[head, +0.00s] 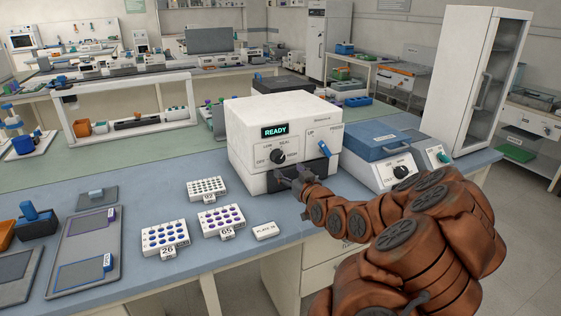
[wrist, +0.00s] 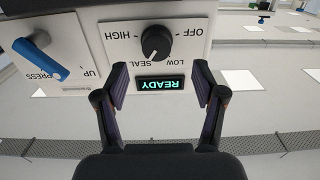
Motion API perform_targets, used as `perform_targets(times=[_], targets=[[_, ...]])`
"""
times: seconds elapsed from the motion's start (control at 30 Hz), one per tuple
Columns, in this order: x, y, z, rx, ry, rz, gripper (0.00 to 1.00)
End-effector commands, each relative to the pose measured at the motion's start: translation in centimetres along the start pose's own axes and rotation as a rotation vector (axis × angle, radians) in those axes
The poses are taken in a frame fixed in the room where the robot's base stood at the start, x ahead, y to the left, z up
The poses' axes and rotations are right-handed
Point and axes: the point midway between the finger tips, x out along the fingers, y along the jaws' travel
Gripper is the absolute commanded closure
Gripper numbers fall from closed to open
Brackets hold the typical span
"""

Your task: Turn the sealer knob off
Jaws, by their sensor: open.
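The sealer (head: 262,121) is a white box with a lit READY display on the bench. Its black round knob (head: 278,156) is on the front panel and shows upside down in the wrist view (wrist: 157,42). The knob's white mark points towards the display side, between LOW and SEAL and nearer SEAL. OFF is printed to one side of the knob. My gripper (head: 297,178) is in front of the sealer's lower front. In the wrist view its open, empty fingers (wrist: 160,80) stand either side of the display, short of the knob.
A blue PRESS/UP lever (head: 323,148) sits beside the knob on the sealer. A blue-lidded device (head: 376,139) with its own knob stands to the right. Several tube racks (head: 221,221) and a white label block (head: 264,231) lie on the bench to the left.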

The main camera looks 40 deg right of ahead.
Motion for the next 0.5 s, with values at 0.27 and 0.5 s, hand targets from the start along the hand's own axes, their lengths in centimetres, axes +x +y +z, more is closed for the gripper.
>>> perform_targets(times=[0.27, 0.5], targets=[[1.2, 0.4, -0.3, 0.003, 0.016, 0.006, 0.31], [3.7, 0.5, -0.5, 0.001, 0.017, 0.007, 0.31]])
